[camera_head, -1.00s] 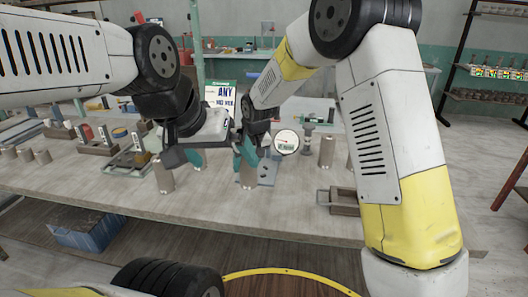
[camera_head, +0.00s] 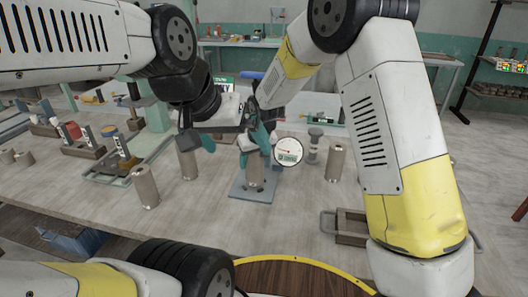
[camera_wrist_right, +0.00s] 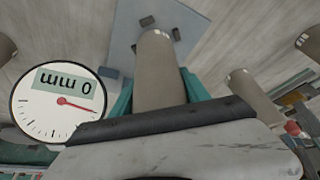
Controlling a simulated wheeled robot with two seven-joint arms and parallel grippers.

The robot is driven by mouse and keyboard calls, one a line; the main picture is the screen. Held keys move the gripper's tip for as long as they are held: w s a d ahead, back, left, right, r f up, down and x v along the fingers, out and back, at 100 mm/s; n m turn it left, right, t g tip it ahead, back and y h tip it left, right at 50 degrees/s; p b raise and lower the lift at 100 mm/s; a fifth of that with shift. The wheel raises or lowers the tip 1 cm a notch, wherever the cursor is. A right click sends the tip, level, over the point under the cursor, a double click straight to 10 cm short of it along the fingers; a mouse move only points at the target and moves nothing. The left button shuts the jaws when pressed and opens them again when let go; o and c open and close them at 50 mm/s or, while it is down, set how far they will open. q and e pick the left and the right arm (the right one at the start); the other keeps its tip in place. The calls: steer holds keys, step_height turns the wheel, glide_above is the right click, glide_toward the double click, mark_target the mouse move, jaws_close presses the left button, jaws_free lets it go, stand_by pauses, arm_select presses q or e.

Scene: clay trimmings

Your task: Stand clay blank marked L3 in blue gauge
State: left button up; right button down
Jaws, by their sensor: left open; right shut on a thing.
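My right gripper (camera_head: 254,150) is shut on a grey-brown clay cylinder (camera_head: 256,174), held upright over the blue-grey gauge plate (camera_head: 240,191). The cylinder also shows between the fingers in the right wrist view (camera_wrist_right: 158,75), its far end over the plate (camera_wrist_right: 128,35). I cannot tell whether its bottom touches the plate. A round dial (camera_head: 289,151) stands beside it; in the wrist view, the dial (camera_wrist_right: 58,103) reads 0 mm. No L3 mark is readable. My left gripper (camera_head: 196,143) is open and empty, above a standing cylinder (camera_head: 187,164).
Other cylinders stand on the table, one at front left (camera_head: 145,187) and one right of the dial (camera_head: 334,163). A handled wooden tray (camera_head: 350,228) lies at right, partly behind my right arm. Several fixtures (camera_head: 110,160) fill the left side. The table front centre is clear.

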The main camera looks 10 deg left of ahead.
steer(key=shift+s+a+f, duration=0.15)
steer(key=shift+f, duration=0.4)
steer(key=shift+f, duration=0.2)
steer(key=c, duration=0.5)
jaws_free()
